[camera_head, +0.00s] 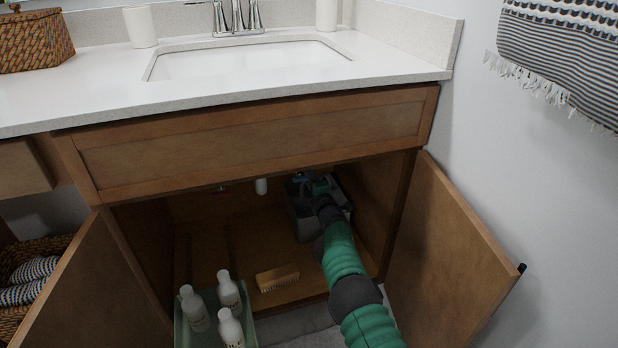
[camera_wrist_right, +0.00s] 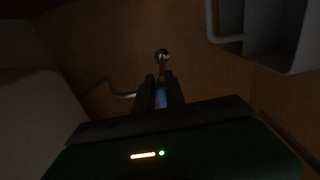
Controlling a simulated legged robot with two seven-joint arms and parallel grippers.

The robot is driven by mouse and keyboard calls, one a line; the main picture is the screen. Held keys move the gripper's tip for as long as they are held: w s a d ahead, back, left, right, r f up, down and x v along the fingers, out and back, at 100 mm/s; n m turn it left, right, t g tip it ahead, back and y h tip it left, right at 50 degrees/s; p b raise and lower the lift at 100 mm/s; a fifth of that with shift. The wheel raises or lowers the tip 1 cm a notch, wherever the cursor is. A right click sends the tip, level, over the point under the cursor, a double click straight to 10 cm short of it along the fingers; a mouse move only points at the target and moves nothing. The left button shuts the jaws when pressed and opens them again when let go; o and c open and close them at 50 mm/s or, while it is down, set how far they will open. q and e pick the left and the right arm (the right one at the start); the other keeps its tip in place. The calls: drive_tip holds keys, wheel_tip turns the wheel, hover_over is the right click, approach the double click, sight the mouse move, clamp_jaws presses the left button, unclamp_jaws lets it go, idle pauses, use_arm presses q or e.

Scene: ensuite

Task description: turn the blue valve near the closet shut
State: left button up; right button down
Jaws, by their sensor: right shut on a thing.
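My right arm reaches into the open cabinet under the sink, toward its back right. My right gripper (camera_head: 304,181) is small and dark there, next to a bit of blue, the blue valve (camera_head: 297,178). In the right wrist view my right gripper (camera_wrist_right: 160,88) has its two fingers close together on the blue valve handle (camera_wrist_right: 161,98). A round metal fitting (camera_wrist_right: 161,56) shows just beyond the fingertips, and a thin metal pipe (camera_wrist_right: 122,95) runs to the left. Most of the valve is hidden by the fingers. My left gripper is not in view.
Cabinet doors stand open at left (camera_head: 95,290) and right (camera_head: 445,255). A grey bin (camera_head: 303,228) sits beside my arm. A wooden brush (camera_head: 277,278) and a green tray (camera_head: 183,335) with white bottles are in front. A white drain pipe (camera_head: 261,186) hangs left of the gripper.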

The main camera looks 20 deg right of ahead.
drive_tip(key=shift+d+f, duration=0.25)
drive_tip(key=shift+f, duration=0.15)
drive_tip(key=c, duration=1.4)
unclamp_jaws()
drive_tip(key=shift+s, duration=0.1)
drive_tip(key=shift+r, duration=0.15)
drive_tip(key=shift+a+r, duration=0.1)
drive_tip(key=shift+s+r+p, duration=0.1)
drive_tip(key=shift+s+p, duration=0.1)
drive_tip(key=shift+p, duration=0.25)
drive_tip(key=s+p, duration=0.9)
drive_tip(key=s, duration=0.7)
drive_tip(key=shift+s+d+f+p, duration=0.2)
drive_tip(key=shift+d+f+p, duration=0.1)
drive_tip(key=shift+p, duration=0.1)
